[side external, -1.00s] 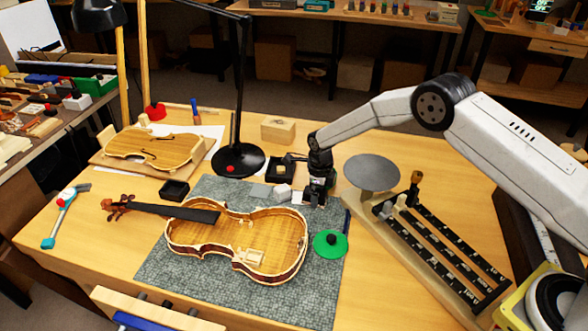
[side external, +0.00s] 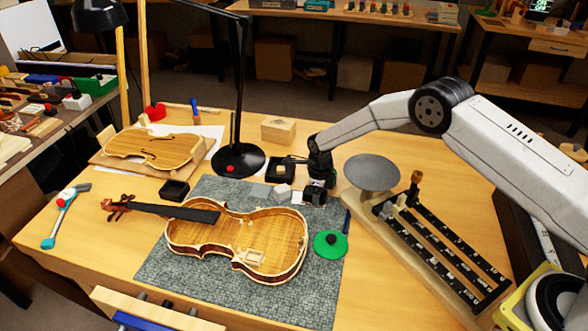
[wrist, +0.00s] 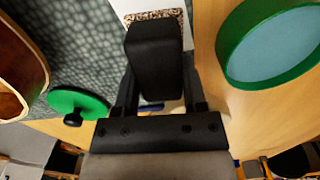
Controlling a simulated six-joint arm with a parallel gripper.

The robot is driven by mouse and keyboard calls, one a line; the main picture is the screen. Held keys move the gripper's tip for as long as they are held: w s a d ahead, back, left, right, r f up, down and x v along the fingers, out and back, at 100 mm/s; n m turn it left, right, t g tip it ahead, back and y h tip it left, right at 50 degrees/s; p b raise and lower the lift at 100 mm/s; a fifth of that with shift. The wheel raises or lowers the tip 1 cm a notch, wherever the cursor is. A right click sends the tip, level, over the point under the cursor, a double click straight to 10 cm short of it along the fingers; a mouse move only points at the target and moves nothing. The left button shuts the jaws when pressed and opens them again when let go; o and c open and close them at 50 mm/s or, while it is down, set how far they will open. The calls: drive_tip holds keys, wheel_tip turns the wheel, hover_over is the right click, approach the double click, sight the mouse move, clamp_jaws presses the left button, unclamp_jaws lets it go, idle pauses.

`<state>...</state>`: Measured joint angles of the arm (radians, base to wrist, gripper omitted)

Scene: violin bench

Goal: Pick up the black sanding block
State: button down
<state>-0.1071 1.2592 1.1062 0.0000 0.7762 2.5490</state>
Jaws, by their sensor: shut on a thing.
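The black sanding block (wrist: 154,60) sits between the two fingers of my gripper (wrist: 160,105) in the wrist view, and the fingers are shut on it. In the side view, my gripper (side external: 318,182) is at the back right of the grey mat, with a small dark shape, the block (side external: 315,196), at its tip. I cannot tell how high the block is above the bench. The fingers are small and partly hidden in the side view.
An open violin body (side external: 240,240) lies on the mat (side external: 180,265). A green disc with a black knob (side external: 331,244) is in front of my gripper. A round grey pan (side external: 372,173) stands close on the right. A black lamp (side external: 238,160) and tray (side external: 279,168) are nearby.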

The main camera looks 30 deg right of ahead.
drive_tip(key=shift+r, duration=0.15)
drive_tip(key=shift+r, duration=4.9)
drive_tip(key=c, duration=0.9)
unclamp_jaws()
drive_tip(key=c, duration=0.4)
drive_tip(key=shift+o, duration=0.2)
drive_tip(key=s+a+r+n, duration=0.1)
drive_tip(key=s+a+n, duration=0.3)
drive_tip(key=s+a, duration=0.3)
drive_tip(key=s+a+r+n, duration=0.2)
drive_tip(key=s+a+n, duration=0.3)
drive_tip(key=s+a, duration=0.3)
drive_tip(key=shift+s+a+r, duration=0.25)
drive_tip(key=shift+s+a, duration=0.05)
drive_tip(key=shift+s, duration=0.3)
